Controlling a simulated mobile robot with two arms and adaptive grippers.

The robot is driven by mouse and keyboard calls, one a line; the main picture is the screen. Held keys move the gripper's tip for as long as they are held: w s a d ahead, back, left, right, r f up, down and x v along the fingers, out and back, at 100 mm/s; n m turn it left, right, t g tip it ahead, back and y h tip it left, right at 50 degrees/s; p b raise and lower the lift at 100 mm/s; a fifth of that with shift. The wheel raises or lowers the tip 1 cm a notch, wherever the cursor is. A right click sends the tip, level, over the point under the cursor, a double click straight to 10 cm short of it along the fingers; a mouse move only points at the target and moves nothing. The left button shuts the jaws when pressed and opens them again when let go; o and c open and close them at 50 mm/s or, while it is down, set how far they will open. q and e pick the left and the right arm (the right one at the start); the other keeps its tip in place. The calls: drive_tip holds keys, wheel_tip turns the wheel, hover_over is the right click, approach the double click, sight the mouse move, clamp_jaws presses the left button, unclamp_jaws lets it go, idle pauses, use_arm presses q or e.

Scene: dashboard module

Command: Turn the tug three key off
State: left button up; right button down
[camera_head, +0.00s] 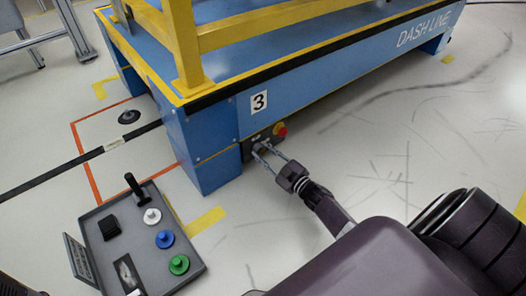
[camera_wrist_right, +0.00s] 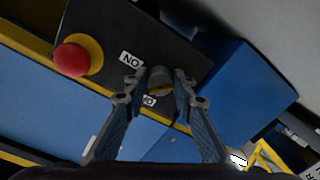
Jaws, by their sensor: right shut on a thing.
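The blue tug (camera_head: 190,140) marked 3 carries a dark control panel (camera_head: 249,146) low on its side. In the right wrist view the panel (camera_wrist_right: 115,25) bears a round key switch (camera_wrist_right: 160,76) with white ON and partly covered labels beside it. My right gripper (camera_head: 263,152) reaches the panel from the front. In the right wrist view its two fingertips (camera_wrist_right: 160,84) are shut on the key from both sides. The key itself is mostly hidden between the tips, so its exact turn cannot be told.
A red stop button (camera_head: 281,130) on a yellow ring sits beside the key; it also shows in the right wrist view (camera_wrist_right: 71,60). A grey control box (camera_head: 197,268) with a black lever and coloured buttons stands at lower left. Floor right of the tug is clear.

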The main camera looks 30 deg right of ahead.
drive_tip(key=n, duration=0.4)
drive_tip(key=shift+h, duration=0.3)
drive_tip(key=n, duration=0.4)
drive_tip(key=shift+d+n, duration=0.1)
drive_tip(key=shift+n, duration=0.2)
drive_tip(key=c, duration=1.6)
unclamp_jaws()
drive_tip(key=shift+r, duration=0.1)
drive_tip(key=shift+s, duration=0.1)
drive_tip(key=s, duration=1.2)
drive_tip(key=shift+d+r, duration=0.3)
drive_tip(key=shift+d, duration=0.15)
drive_tip(key=shift+w, duration=0.1)
